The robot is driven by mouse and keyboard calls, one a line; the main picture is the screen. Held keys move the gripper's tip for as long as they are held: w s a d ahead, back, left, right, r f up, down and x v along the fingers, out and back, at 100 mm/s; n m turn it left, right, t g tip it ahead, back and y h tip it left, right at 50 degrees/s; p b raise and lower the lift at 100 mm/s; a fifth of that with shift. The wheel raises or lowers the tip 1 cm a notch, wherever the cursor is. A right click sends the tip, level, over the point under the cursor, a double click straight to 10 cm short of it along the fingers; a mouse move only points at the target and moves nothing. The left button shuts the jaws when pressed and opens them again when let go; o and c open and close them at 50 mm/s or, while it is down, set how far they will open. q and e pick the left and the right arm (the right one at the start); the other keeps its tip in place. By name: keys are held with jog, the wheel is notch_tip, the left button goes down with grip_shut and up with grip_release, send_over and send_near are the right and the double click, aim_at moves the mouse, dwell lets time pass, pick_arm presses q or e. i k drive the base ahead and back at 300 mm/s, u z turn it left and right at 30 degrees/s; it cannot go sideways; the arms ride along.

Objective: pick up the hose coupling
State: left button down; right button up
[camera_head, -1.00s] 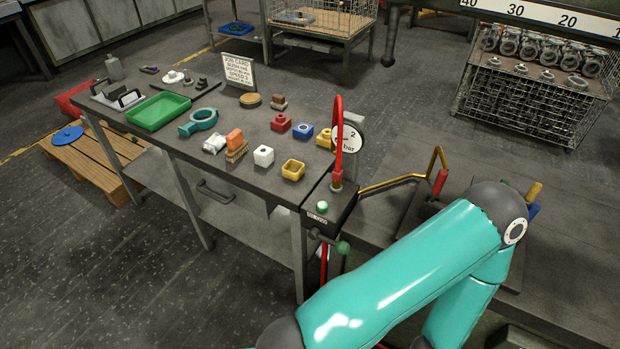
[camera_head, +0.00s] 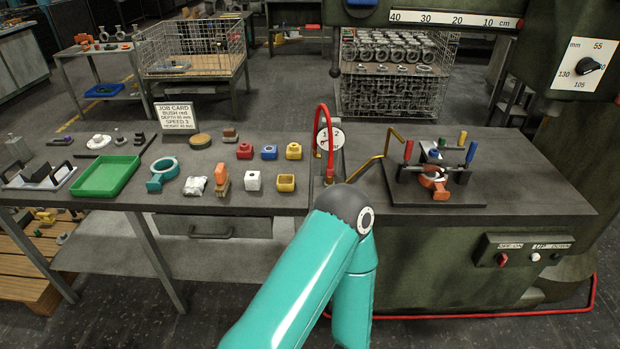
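I cannot pick out the hose coupling for certain. A red hose (camera_head: 331,140) arches up beside a round pressure gauge (camera_head: 323,139) between the bench and the machine table. Two small grey metal fittings, a left one (camera_head: 120,138) and a right one (camera_head: 139,138), stand at the back left of the bench (camera_head: 235,198); either could be a coupling, too small to tell. A teal arm of mine rises from the bottom middle and bends at a dark elbow. Neither gripper is in view.
The bench holds a green tray (camera_head: 85,192), a teal ring casting (camera_head: 162,174), a job card (camera_head: 175,116) and several coloured blocks. A clamping fixture (camera_head: 435,180) stands on the machine table (camera_head: 535,190), whose right part is clear. Wire crates stand behind.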

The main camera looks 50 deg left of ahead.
aim_at(329, 176)
jog(key=u, duration=0.05)
jog(key=i, duration=0.15)
jog(key=u, duration=1.8)
jog(key=i, duration=0.85)
jog(key=z, duration=0.25)
jog(key=k, duration=0.75)
jog(key=u, duration=0.2)
jog(key=i, duration=0.8)
jog(key=z, duration=0.05)
